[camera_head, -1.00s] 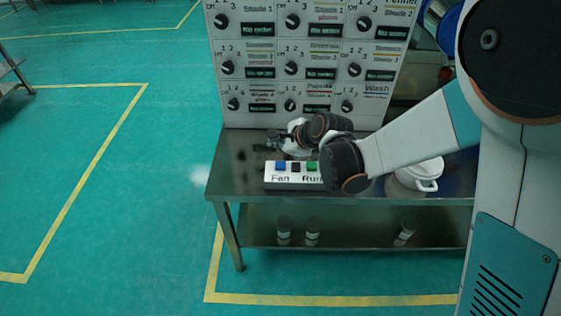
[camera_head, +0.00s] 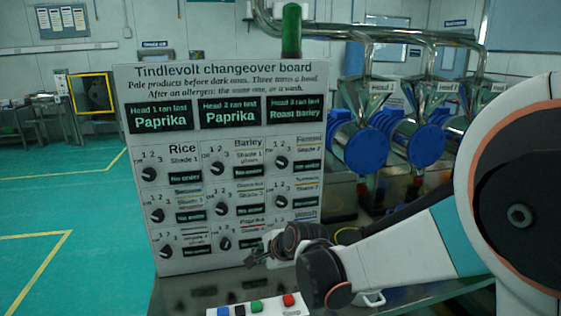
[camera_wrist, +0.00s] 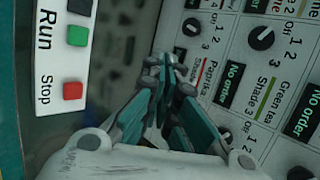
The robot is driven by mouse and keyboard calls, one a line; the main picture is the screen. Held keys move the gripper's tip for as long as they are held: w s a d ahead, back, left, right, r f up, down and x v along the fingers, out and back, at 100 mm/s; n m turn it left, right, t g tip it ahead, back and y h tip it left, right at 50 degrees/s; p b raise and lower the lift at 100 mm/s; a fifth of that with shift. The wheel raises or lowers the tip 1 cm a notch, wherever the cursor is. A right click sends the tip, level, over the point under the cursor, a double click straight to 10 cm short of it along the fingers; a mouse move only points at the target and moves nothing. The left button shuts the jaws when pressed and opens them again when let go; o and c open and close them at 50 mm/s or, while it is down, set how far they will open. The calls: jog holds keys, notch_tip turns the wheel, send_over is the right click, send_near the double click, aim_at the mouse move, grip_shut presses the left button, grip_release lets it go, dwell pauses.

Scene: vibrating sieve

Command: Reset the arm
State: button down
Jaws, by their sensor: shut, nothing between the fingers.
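My gripper (camera_head: 256,259) is empty, in front of the lower part of the white changeover board (camera_head: 190,85). In the wrist view my gripper (camera_wrist: 165,75) shows its teal and grey fingers shut together, between the button box and the board's knobs. My arm reaches in from the right, with its elbow bent and its wrist low over the steel table (camera_head: 185,292). The button box (camera_head: 262,312), with blue, black, green and red buttons, lies just below my wrist. It also shows in the wrist view (camera_wrist: 45,60) with "Run" and "Stop" labels. I cannot tell the exact gap to the board.
The board has several black knobs and small dark displays. A white pot (camera_head: 372,298) is partly hidden behind my forearm. Blue-fronted machine heads (camera_head: 358,148) with steel hoppers stand behind at right. Open green floor (camera_head: 60,210) lies to the left.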

jog(key=s+d+r+n+t+h, duration=0.1)
jog(key=s+d+r+n+h, duration=0.15)
jog(key=d+r, duration=0.5)
jog(key=s+d+r+n+t+h, duration=0.1)
jog(key=s+d+r+n, duration=0.25)
jog(key=d, duration=0.65)
jog(key=s+d+f+n+g+h, duration=0.1)
jog(key=s+d+n, duration=0.3)
jog(key=s, duration=0.6)
jog(key=s+d+f+n+g+h+b, duration=0.1)
jog(key=s+d+f+n, duration=0.2)
jog(key=s, duration=0.7)
jog(key=shift+s+d+f+n+g+b, duration=0.15)
jog(key=shift+s+d+n+g+b, duration=0.2)
jog(key=shift+d, duration=0.3)
jog(key=c, duration=2.3)
grip_release()
